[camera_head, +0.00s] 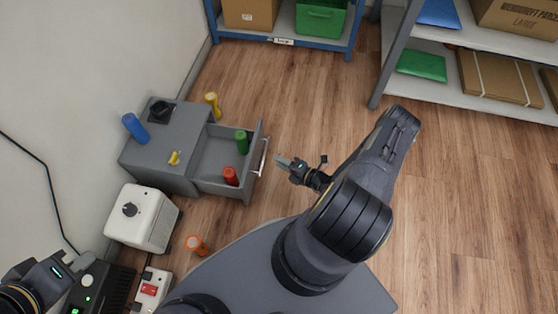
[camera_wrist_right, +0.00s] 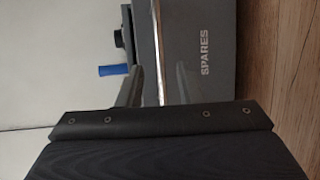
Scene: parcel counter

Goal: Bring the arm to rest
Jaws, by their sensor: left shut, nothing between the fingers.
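My right gripper (camera_head: 281,161) is held out just to the right of the open drawer's pale handle (camera_head: 264,158). In the right wrist view its two fingers (camera_wrist_right: 158,88) are apart, with the handle (camera_wrist_right: 148,45) seen between them; I cannot tell whether they touch it. My left gripper (camera_head: 80,264) is at the lower left above a black device with green lights (camera_head: 103,290). It is shut and empty.
The grey drawer (camera_head: 215,160), labelled SPARES, holds a green (camera_head: 241,142) and a red cylinder (camera_head: 231,176). A white box (camera_head: 143,217) and an orange cylinder (camera_head: 196,245) are nearer. Floor to the right is clear.

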